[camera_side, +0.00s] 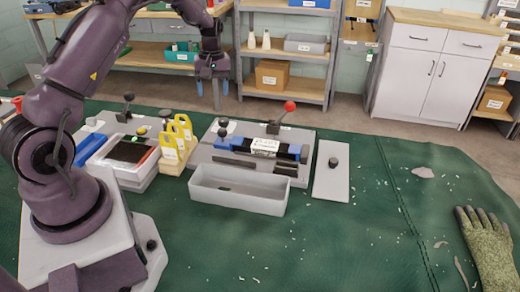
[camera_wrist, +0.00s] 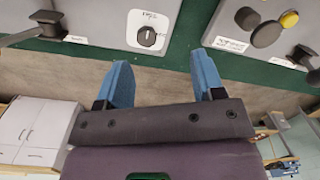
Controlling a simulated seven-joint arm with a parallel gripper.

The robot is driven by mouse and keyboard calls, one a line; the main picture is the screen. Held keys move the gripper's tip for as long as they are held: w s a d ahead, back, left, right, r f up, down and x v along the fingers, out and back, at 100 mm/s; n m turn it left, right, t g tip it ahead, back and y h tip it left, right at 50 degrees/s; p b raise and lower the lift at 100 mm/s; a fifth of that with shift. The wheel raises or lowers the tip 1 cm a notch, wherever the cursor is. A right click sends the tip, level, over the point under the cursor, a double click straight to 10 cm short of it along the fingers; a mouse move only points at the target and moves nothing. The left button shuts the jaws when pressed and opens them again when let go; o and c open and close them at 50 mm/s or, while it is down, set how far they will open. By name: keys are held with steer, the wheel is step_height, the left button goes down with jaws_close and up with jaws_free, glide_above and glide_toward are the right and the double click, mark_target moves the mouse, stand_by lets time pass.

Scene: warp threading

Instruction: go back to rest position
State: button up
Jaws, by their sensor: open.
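My gripper (camera_side: 207,92) hangs in the air in the side view, above and behind the work table, with its blue fingers pointing down. In the wrist view my gripper (camera_wrist: 165,82) shows two blue fingers spread well apart with nothing between them. Below it on the green table (camera_side: 400,235) stand the grey machine with blue jaws (camera_side: 236,144) and a red-knobbed lever (camera_side: 289,106). The gripper is apart from all of them.
A grey open bin (camera_side: 238,198) stands in front of the machine. A glove (camera_side: 488,245) lies at the right. The table's middle right is mostly clear apart from small scraps. Shelves (camera_side: 287,60) stand behind.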

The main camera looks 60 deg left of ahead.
steer(key=s+d+r+m+t, duration=0.2)
steer(key=s+d+r+m, duration=0.2)
steer(key=d, duration=0.5)
steer(key=s+d+r+m+t, duration=0.2)
steer(key=s+d+r+m, duration=0.3)
steer(key=s+d+r, duration=0.3)
steer(key=s+d+r+m+t, duration=0.2)
steer(key=s+d+r+m, duration=0.2)
steer(key=s+d+r, duration=0.3)
steer(key=d+r, duration=0.1)
steer(key=d, duration=0.4)
steer(key=shift+d+r+m, duration=0.15)
steer(key=shift+d+m, duration=0.1)
steer(key=shift+m, duration=0.15)
